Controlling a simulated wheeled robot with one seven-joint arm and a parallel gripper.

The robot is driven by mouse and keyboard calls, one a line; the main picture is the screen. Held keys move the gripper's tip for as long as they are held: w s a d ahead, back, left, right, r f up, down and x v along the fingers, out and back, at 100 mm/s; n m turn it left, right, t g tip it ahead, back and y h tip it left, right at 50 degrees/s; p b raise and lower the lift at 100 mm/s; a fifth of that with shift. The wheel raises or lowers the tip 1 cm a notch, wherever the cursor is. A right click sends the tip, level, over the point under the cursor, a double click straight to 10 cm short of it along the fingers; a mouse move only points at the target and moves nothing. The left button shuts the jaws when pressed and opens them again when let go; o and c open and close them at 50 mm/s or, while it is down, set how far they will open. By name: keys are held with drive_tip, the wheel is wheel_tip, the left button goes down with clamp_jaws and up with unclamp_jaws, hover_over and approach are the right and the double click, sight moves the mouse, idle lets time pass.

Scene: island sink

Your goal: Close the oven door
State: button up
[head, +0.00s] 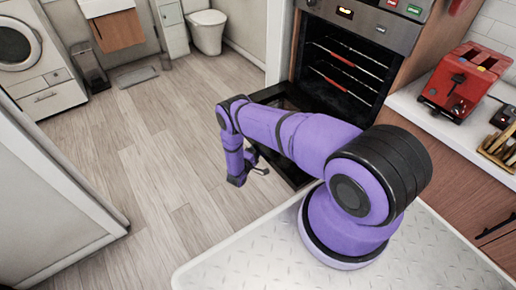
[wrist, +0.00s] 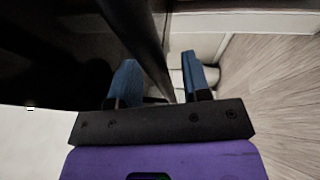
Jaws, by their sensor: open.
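The oven (head: 346,68) stands at the upper right of the head view, with its dark interior and racks exposed. Its black door (head: 284,170) is folded down, open, and partly hidden behind my purple arm. My gripper (head: 262,170) hangs at the door's outer edge, left of it in the head view; whether it touches is unclear there. In the wrist view, my gripper (wrist: 158,75) has its two blue fingers apart. A dark bar, seemingly the door's edge or handle, runs between and beyond them. The fingers are not clamped on it.
A counter with a red toaster (head: 464,82) and a wooden rack (head: 499,148) stands right of the oven. Wood floor (head: 160,165) lies clear to the left. A pale wall panel (head: 45,200) is at left.

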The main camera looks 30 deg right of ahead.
drive_tip(key=shift+w+d, duration=0.15)
drive_tip(key=shift+d, duration=0.15)
clamp_jaws()
drive_tip(key=shift+r, duration=0.1)
